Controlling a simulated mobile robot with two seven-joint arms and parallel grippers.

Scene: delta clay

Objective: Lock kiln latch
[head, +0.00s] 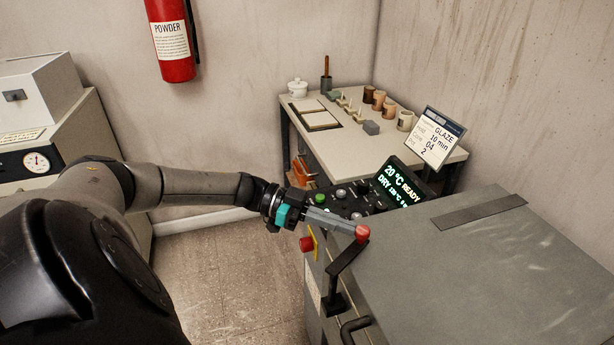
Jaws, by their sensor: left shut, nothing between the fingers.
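The kiln (490,270) is a large grey box with a flat lid at the lower right. Its latch (347,262) is a black lever on the front left edge, slanting up from a black bracket to a red knob (362,233). My left gripper (352,228) reaches in from the left with its long grey fingers shut and nothing between them. Its fingertips are at the red knob; whether they touch it I cannot tell. My right gripper is out of view.
The control panel (350,199) has knobs and a display (401,184) reading 20 °C READY. A red button (306,244) sits below my fingers, and a black handle (355,328) near the bottom. A table (430,155) with pots stands behind.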

